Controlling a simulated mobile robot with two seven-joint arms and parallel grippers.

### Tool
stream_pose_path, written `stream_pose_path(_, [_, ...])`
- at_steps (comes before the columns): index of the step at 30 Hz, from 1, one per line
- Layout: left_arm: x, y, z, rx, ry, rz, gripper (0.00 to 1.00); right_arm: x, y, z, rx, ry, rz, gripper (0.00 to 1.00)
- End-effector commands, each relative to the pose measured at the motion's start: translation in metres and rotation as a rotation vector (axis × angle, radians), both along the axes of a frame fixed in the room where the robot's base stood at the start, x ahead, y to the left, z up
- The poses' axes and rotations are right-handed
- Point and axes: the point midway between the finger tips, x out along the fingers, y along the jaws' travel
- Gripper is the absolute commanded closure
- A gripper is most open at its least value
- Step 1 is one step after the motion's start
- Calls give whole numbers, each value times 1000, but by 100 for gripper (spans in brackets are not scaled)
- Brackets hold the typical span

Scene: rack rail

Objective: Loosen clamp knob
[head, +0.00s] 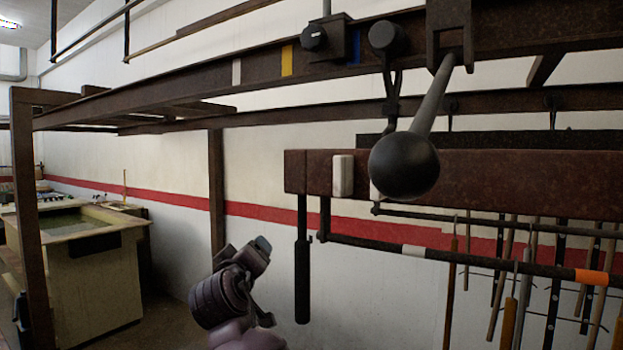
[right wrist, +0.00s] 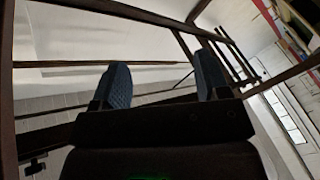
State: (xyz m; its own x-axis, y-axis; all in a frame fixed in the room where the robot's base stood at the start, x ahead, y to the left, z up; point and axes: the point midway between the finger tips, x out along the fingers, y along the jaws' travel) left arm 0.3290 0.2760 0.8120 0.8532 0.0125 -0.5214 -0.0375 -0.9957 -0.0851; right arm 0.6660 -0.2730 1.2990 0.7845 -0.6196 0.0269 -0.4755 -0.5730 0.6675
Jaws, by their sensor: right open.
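A black round clamp knob (head: 313,37) sits on a dark clamp block (head: 338,38) on the upper rusty rail, beside a blue mark. A second dark round knob (head: 387,37) is just right of it, with a hook below. A gripper (head: 260,246), which I take to be my right one, points up at low centre, well below and left of the clamp. In the right wrist view my right gripper (right wrist: 160,82) has two blue pads wide apart with nothing between them. A small dark fitting (right wrist: 34,166) at lower left there is unclear. My left gripper is not seen.
A lever with a big black ball (head: 404,166) hangs in front of the rails. A lower beam (head: 480,183) and bars with hanging tools (head: 520,300) fill the right. A post (head: 217,190) and tank (head: 90,270) stand left. Open room lies between gripper and upper rail.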

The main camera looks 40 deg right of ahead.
Motion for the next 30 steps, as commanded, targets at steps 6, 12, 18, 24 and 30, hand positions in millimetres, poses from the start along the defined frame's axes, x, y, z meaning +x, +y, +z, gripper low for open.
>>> stream_pose_path(6, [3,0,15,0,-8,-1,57,-21,12,137,18,-116,-154,31])
stream_pose_path(12, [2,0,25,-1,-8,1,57,-64,24,244,82,-211,-288,31])
stream_pose_path(18, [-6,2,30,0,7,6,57,-120,38,330,183,-295,-403,31])
stream_pose_path(24, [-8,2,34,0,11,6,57,-164,47,379,272,-346,-470,31])
stream_pose_path(30, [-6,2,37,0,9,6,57,-181,49,394,308,-361,-495,31])
